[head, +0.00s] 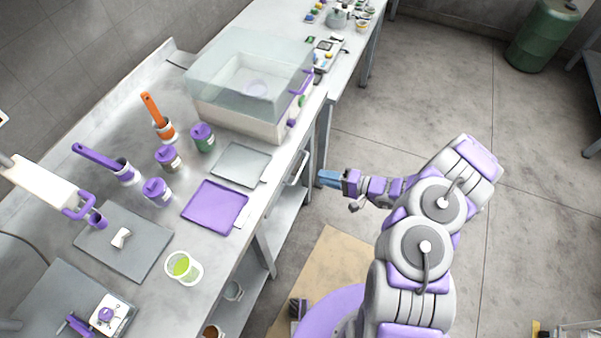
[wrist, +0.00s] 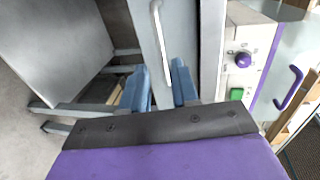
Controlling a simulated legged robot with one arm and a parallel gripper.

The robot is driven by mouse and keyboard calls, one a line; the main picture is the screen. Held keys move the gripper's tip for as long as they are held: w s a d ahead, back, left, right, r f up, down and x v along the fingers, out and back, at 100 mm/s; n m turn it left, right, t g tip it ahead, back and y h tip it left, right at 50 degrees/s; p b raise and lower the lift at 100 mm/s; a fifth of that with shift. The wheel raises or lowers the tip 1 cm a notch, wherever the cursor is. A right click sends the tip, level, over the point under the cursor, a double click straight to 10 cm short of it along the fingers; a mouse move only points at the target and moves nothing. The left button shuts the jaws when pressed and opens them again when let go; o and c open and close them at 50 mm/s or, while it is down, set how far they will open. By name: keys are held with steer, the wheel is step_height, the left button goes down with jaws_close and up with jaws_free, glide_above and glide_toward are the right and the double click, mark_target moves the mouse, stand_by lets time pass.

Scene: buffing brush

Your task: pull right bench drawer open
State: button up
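The bench drawer's pale bar handle (head: 299,168) shows below the front edge of the bench in the head view. In the wrist view the handle (wrist: 159,40) runs up the grey drawer front (wrist: 179,30), which looks shut. My gripper (head: 322,178) has blue fingers and points at the handle from the right in the head view, with a small gap between. In the wrist view my gripper (wrist: 160,78) is open and empty. The handle's lower end appears between the two fingers, not gripped. I cannot tell the exact depth gap.
A clear-lidded box machine (head: 250,85) stands on the bench above the drawer. Its knob (wrist: 243,60) and purple handle (wrist: 289,88) show at right in the wrist view. A purple tray (head: 214,207) lies near the bench edge. The floor right of my arm is clear.

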mark_target(300, 171)
steer(key=b+x, duration=0.1)
steer(key=x, duration=0.9)
steer(key=shift+b, duration=0.4)
steer(key=shift+c, duration=0.3)
jaws_close()
